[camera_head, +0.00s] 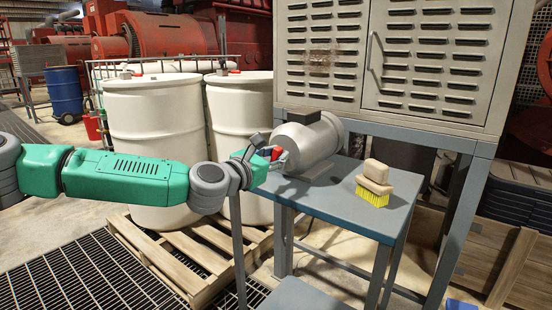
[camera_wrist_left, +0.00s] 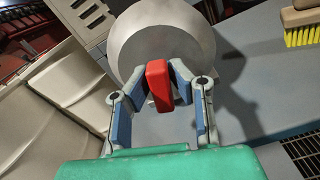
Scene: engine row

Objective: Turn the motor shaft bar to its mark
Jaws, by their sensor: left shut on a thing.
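The grey motor (camera_head: 306,143) sits on the blue-grey table, with its round end face (camera_wrist_left: 170,45) filling the upper middle of the left wrist view. The red shaft bar (camera_wrist_left: 158,86) stands out in front of that face, near upright with a slight tilt in the left wrist view. In the head view the red bar (camera_head: 276,153) shows as a small patch at the motor's left end. My left gripper (camera_head: 268,154) is shut on the bar, with one finger on each side (camera_wrist_left: 159,83). I cannot make out a mark. My right gripper is not in view.
A brush with yellow bristles (camera_head: 373,184) stands on the table (camera_head: 330,206) right of the motor. A louvred grey cabinet (camera_head: 400,60) is above and behind. White drums (camera_head: 155,140) stand on a wooden pallet (camera_head: 190,255) behind my left arm. The table's right front is clear.

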